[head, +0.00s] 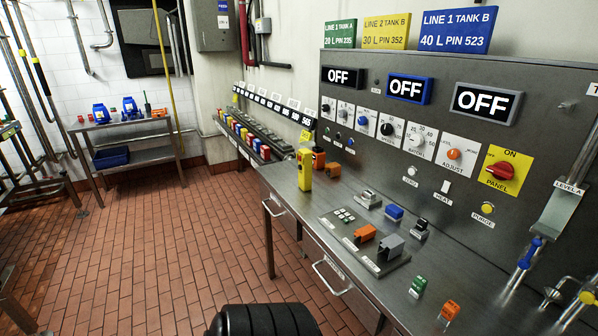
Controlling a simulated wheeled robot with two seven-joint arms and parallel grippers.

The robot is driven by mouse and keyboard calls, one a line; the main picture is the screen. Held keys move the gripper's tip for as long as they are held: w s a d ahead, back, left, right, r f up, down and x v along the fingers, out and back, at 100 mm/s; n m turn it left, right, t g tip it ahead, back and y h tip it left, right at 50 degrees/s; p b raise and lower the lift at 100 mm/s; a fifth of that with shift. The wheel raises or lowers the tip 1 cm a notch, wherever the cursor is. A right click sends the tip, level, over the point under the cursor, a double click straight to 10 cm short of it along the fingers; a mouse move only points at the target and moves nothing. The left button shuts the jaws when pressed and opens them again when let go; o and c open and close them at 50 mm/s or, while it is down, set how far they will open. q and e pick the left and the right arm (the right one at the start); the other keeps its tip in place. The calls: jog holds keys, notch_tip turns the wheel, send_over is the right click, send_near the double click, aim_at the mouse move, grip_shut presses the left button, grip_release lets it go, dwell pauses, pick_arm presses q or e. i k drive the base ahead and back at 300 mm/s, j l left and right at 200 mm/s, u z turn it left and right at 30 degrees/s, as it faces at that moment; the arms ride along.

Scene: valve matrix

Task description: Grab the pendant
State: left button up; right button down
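A yellow upright handset (304,170), which looks like the pendant, stands near the far left end of the steel bench (292,193). Small dark marks show on its front, too small to read. Nothing is touching the handset from my side. Neither of my grippers is in view, so I cannot see whether they are open or shut. A black ribbed rounded part at the bottom edge looks like a piece of my own body.
A control panel (452,98) with three OFF displays, knobs and a red switch rises behind the bench. Orange, blue and grey covers (364,233) sit on the bench right of the handset. A side table (125,125) stands far left. The tiled floor (150,245) between is clear.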

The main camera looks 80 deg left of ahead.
aim_at(305, 174)
jog(key=u, duration=2.35)
jog(key=i+j+z, duration=0.1)
jog(key=z, duration=0.35)
jog(key=j+z, duration=0.15)
jog(key=z, duration=0.25)
jog(key=i+j+z, duration=0.1)
jog(key=z, duration=0.35)
jog(key=j+z, duration=0.4)
jog(key=l, duration=0.1)
